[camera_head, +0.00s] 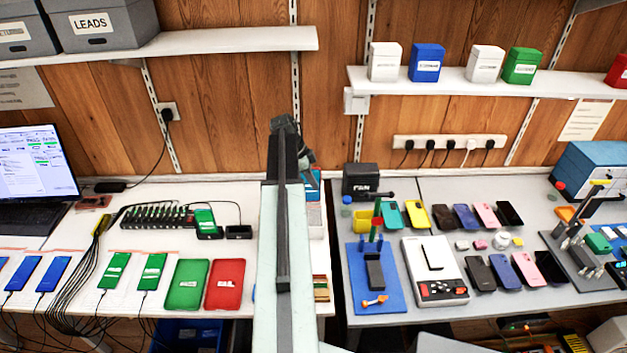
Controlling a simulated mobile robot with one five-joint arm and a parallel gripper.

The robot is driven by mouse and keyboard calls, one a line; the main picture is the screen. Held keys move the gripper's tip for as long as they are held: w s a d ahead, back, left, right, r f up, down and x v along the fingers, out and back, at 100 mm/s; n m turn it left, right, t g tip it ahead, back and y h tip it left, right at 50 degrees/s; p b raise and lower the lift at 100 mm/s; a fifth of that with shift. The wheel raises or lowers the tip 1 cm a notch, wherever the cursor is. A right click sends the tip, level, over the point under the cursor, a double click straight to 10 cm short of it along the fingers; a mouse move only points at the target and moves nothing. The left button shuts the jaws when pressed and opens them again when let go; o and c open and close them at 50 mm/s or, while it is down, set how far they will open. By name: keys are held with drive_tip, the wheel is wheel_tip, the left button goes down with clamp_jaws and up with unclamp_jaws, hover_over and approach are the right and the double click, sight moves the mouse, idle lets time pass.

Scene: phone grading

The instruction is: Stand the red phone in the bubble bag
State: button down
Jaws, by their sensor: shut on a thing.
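My arm (283,215) rises through the middle of the view, and its dark upper joints (288,135) stand in front of the wood wall. I cannot make out my gripper's fingers; they are hidden behind the arm or out of view. No red phone can be made out for certain. A flat red labelled tray or sleeve (224,284) lies left of my arm, beside a similar green one (187,284). I cannot identify the bubble bag; part of the bench behind my arm is hidden.
Cabled green phones (152,271) and blue phones (51,272) lie on the left bench. Several phones (508,271) lie in rows on the right bench, beside a white device (436,285) and a blue mat (359,297). Shelves (210,42) hang above.

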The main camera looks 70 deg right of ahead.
sight(317, 200)
drive_tip(key=shift+w+a+f+b, duration=0.1)
drive_tip(key=shift+w+f+b, duration=0.05)
drive_tip(key=shift+f+b, duration=0.9)
drive_tip(key=shift+w+f+b, duration=0.1)
drive_tip(key=shift+f+b, duration=0.8)
drive_tip(key=shift+f, duration=0.15)
drive_tip(key=shift+r, duration=0.1)
drive_tip(key=shift+s, duration=0.1)
drive_tip(key=shift+f, duration=0.35)
drive_tip(key=shift+f+b, duration=0.5)
drive_tip(key=shift+b, duration=0.2)
drive_tip(key=shift+f+b, duration=2.4)
drive_tip(key=shift+b, duration=0.05)
drive_tip(key=shift+f, duration=0.1)
